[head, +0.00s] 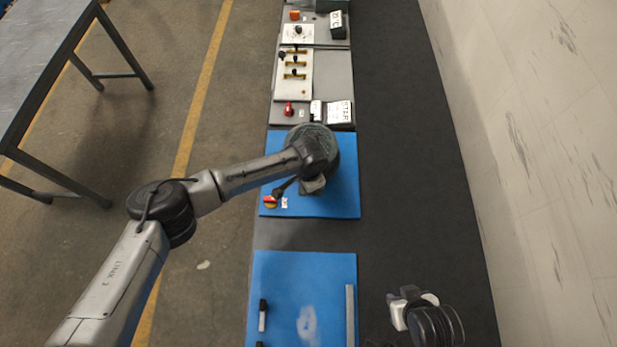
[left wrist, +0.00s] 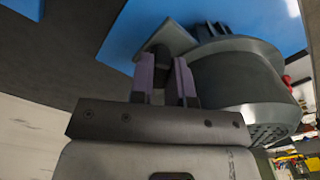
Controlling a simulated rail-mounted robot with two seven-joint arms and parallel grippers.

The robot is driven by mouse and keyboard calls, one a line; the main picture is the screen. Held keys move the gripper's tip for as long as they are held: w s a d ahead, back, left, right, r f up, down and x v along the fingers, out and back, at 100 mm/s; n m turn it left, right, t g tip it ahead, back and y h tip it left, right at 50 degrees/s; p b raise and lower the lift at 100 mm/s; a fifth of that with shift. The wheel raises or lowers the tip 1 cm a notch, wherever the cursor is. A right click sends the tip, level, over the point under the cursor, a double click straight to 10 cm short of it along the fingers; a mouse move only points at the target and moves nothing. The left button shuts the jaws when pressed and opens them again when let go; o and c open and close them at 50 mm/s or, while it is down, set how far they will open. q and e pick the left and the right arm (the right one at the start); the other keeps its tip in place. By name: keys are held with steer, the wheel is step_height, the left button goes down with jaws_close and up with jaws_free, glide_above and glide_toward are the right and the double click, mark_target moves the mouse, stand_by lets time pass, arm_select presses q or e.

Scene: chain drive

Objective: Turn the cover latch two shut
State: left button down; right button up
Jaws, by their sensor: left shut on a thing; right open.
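The dark grey rounded cover (head: 345,152) stands on the far blue mat, partly hidden by my left arm. In the left wrist view its grey housing (left wrist: 235,75) fills the right side, with a flat grey lug at its edge. My left gripper (left wrist: 163,78) is shut on a small dark piece (left wrist: 160,57) beside that lug, which looks like cover latch two. Its exact angle is hard to tell. In the head view, my left gripper (head: 312,186) is at the cover's near side, its fingertips not clear. My right gripper (head: 398,306) is open and empty, right of the near blue mat.
Panels with knobs (head: 293,75) line the bench beyond. A wall stands at the right.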

arm_select(q)
steer(key=n+p, duration=0.2)
steer(key=n, duration=0.1)
steer(key=n+p, duration=0.3)
steer(key=shift+s+d+r+p, duration=0.15)
steer(key=shift+r+p, duration=0.05)
steer(key=shift+p, duration=0.1)
steer(key=n+p, duration=0.2)
steer(key=n, duration=0.1)
steer(key=shift+n, duration=0.3)
steer(key=shift+d+f+n+p, duration=0.15)
steer(key=shift+n+p, duration=0.5)
steer(key=shift+n, duration=0.75)
steer(key=c, duration=1.4)
jaws_free()
steer(key=shift+o, duration=0.2)
step_height(320, 180, up, 14)
